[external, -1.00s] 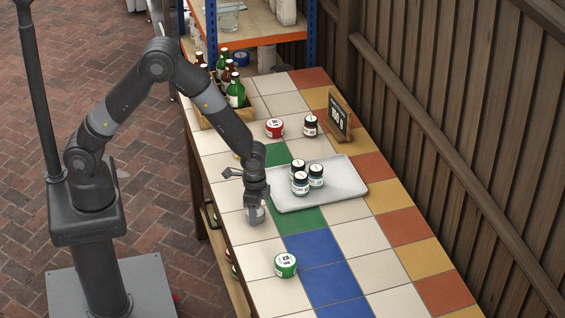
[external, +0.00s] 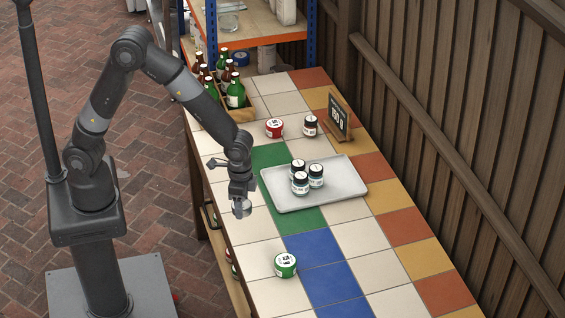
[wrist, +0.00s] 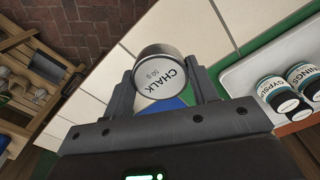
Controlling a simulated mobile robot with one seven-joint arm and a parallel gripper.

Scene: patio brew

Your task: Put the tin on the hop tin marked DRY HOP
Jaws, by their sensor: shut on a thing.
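My gripper (external: 242,199) is shut on a small silver tin (external: 241,210), held above the left edge of the tiled counter. In the wrist view the tin (wrist: 161,76) sits between both fingers, and its white lid reads CHALK 50 g. A green tin with a white label (external: 286,265) stands at the front of the counter, to the right of and nearer than my gripper. A red tin with a white label (external: 274,128) stands farther back. The print on both is too small to read, so I cannot tell which is marked DRY HOP.
A grey tray (external: 337,193) right of my gripper holds three jars; one in the wrist view reads GYPSUM (wrist: 281,97). A dark-lidded jar (external: 310,127), a chalkboard sign (external: 339,118) and a bottle crate (external: 241,115) stand farther back. Blue tiles (external: 314,246) are clear.

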